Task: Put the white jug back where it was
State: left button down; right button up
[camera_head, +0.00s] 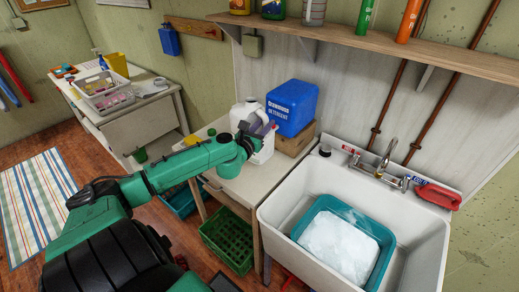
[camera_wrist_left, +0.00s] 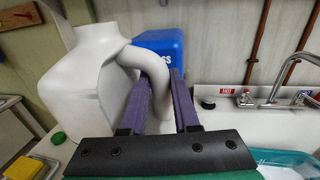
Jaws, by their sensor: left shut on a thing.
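The white jug (camera_head: 239,114) is upright over the small counter (camera_head: 232,192), left of the blue detergent box (camera_head: 293,106). In the left wrist view the jug (camera_wrist_left: 88,85) fills the left side, with its curved handle reaching right. My left gripper (camera_head: 264,130) is at the jug. Its purple fingers (camera_wrist_left: 162,95) are on either side of the handle, shut on it. My arm hides part of the jug's base, so I cannot tell whether it touches the counter. My right gripper is not in view.
The sink (camera_head: 424,248) with a teal basin (camera_head: 384,236) of white suds is right of the counter. A wooden box (camera_head: 297,141) is under the detergent box. A shelf (camera_head: 390,43) with bottles hangs above. A green crate (camera_head: 226,240) is below the counter.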

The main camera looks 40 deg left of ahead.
aim_at(263, 152)
pick_arm(q)
jog(key=f+b, duration=0.2)
jog(key=f, duration=0.4)
jog(key=f+b, duration=0.2)
jog(key=f, duration=0.4)
jog(key=shift+s+a+f, duration=0.1)
jog(key=shift+a, duration=0.1)
jog(key=shift+f, duration=0.1)
jog(key=c, duration=0.7)
grip_release()
jog(key=shift+o, duration=0.2)
